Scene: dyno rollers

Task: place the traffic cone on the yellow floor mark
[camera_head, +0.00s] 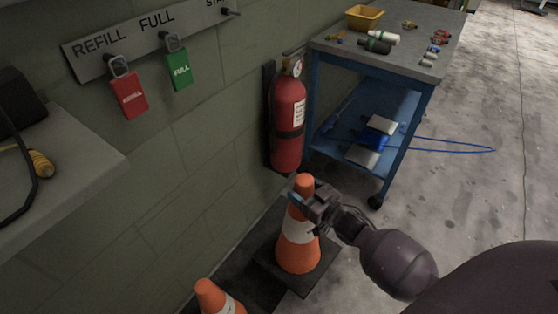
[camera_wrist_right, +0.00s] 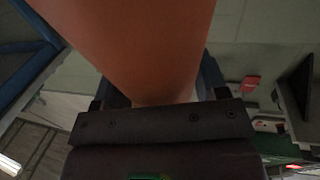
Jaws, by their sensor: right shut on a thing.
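An orange traffic cone (camera_head: 297,255) with a white band and a dark square base stands upright near the wall in the head view. My right gripper (camera_head: 310,198) is shut on it near its top. In the right wrist view the orange cone (camera_wrist_right: 135,45) fills the upper middle, between the fingers of my gripper (camera_wrist_right: 155,98). I cannot tell whether the cone's base touches the floor. A second orange cone (camera_head: 212,297) is partly cut off at the bottom edge. No yellow floor mark shows. My left gripper is not in view.
A red fire extinguisher (camera_head: 287,120) hangs on the wall behind the cone. A blue cart (camera_head: 396,165) with a grey top stands beyond it, a blue cable on the floor beside it. A grey bench (camera_head: 75,185) is at left. The concrete floor (camera_head: 480,190) at right is mostly clear.

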